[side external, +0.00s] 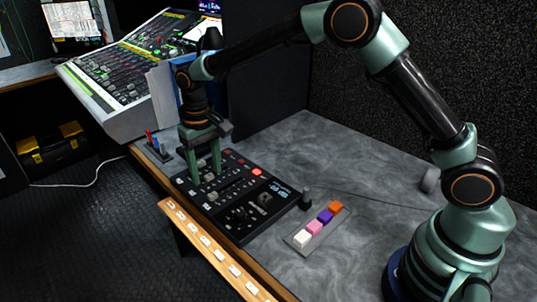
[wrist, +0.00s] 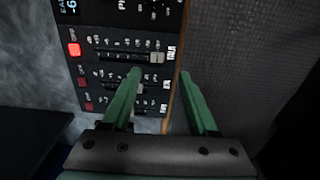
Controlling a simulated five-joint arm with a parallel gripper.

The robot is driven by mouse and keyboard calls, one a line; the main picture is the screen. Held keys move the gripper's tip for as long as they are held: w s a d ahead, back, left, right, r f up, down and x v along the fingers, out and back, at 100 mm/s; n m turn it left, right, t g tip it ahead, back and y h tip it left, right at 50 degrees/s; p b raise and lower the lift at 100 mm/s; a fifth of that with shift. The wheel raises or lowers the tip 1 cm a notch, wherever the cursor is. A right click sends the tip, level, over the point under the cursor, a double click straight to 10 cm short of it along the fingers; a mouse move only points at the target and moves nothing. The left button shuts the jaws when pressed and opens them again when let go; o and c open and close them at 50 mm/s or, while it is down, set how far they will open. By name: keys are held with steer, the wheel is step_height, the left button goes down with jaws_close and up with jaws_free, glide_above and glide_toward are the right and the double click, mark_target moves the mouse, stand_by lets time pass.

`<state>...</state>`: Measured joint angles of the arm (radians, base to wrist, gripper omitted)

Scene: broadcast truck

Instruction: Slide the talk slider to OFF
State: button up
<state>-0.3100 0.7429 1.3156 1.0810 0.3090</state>
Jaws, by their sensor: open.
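The black control panel (side external: 240,195) lies on the grey desk, and its slider rows also show in the wrist view (wrist: 105,70). Its small labels are too blurred to tell which slider is the talk slider. In the wrist view, the upper slider has a pale knob (wrist: 157,57) at the right end of its slot. A middle slider knob (wrist: 141,88) sits beside my left finger; the lowest row is partly hidden by that finger. My gripper (side external: 206,176) is open and empty, pointing down at the panel's far part. Its fingers (wrist: 160,74) are apart; contact with a knob is unclear.
A lit red button (wrist: 74,49) is on the panel. A tray of coloured blocks (side external: 318,228) and a small black knob (side external: 306,199) lie right of it. A wooden strip with pale tags (side external: 213,248) runs along the desk's front edge. A mixing console (side external: 130,75) stands behind.

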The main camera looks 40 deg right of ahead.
step_height(320, 180, up, 6)
steer(key=shift+f, duration=0.25)
steer(key=s+d+r+t, duration=0.3)
steer(key=s+d+r, duration=0.6)
steer(key=r, duration=0.1)
steer(key=s+d+t, duration=0.2)
steer(key=s+d, duration=0.4)
steer(key=s, duration=0.5)
steer(key=shift+d+f+t, duration=0.3)
steer(key=shift+f, duration=0.15)
